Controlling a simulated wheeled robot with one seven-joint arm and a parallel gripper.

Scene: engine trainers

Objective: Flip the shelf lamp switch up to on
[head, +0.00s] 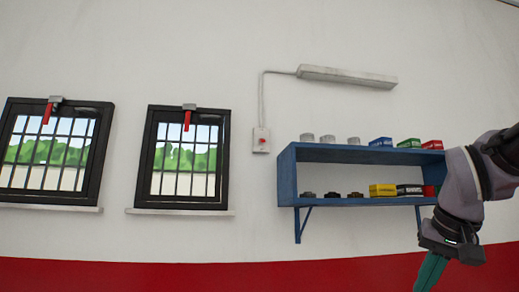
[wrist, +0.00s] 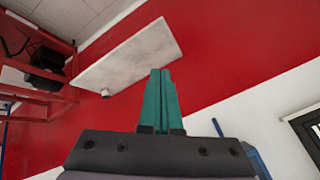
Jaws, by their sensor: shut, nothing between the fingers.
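The lamp switch (head: 261,140) is a small pale plate with a red part, on the white wall just left of the shelf. A conduit runs from it up to the long lamp (head: 347,77) above the shelf. The switch is too small to tell whether its lever is up or down. My gripper (head: 428,277) is low at the right in the head view, well apart from the switch. In the wrist view its green fingers (wrist: 160,75) are together and hold nothing. The switch does not show in the wrist view.
A blue shelf (head: 287,178) holds jars and boxes right of the switch. Two barred windows with red handles, the nearer one (head: 152,165), are on the left. The wrist view shows a white panel (wrist: 130,57) on red and a red frame (wrist: 30,70).

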